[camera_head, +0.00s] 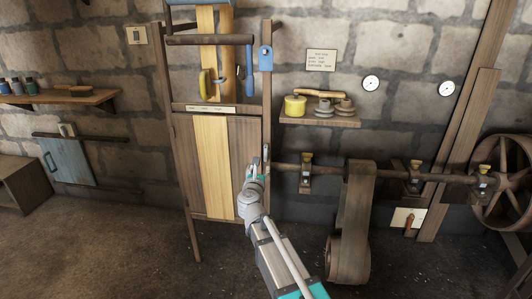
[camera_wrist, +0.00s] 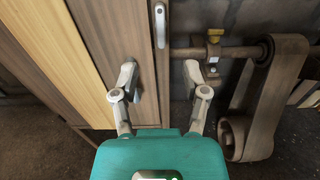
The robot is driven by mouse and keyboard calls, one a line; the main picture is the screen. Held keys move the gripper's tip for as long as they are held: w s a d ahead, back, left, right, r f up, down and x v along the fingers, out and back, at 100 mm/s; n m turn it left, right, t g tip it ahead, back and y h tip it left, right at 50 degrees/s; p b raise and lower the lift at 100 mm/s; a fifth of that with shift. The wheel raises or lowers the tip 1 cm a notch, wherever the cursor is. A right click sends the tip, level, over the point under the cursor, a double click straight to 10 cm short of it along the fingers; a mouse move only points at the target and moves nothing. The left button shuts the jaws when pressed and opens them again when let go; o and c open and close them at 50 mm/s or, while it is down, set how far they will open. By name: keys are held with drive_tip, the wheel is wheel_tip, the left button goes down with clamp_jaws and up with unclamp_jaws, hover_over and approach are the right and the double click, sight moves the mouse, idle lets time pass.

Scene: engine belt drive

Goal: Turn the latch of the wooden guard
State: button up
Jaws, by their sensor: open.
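The wooden guard (camera_head: 212,165) is a panel of upright planks, a pale one between darker ones, set in a wooden frame. Its planks also fill the left of the wrist view (camera_wrist: 80,62). A grey upright bar, which looks like the latch (camera_wrist: 160,25), is on the frame post at the top of the wrist view. My gripper (camera_wrist: 160,70) is open and empty, its fingers on either side of the post, below the bar in the picture and apart from it. In the head view my gripper (camera_head: 259,166) is at the guard's right edge and hides part of that area.
A horizontal shaft (camera_head: 330,171) with yellow-topped bearings runs right from the guard to a large wheel (camera_head: 502,178). A broad belt (camera_head: 356,210) hangs from it. A shelf (camera_head: 318,120) with a yellow tin stands above. The floor in front is clear.

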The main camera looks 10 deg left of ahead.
sight(266, 149)
drive_tip(key=w, duration=1.3)
drive_tip(key=shift+w+d, duration=0.25)
drive_tip(key=shift+w, duration=0.15)
clamp_jaws()
drive_tip(key=shift+d, duration=0.15)
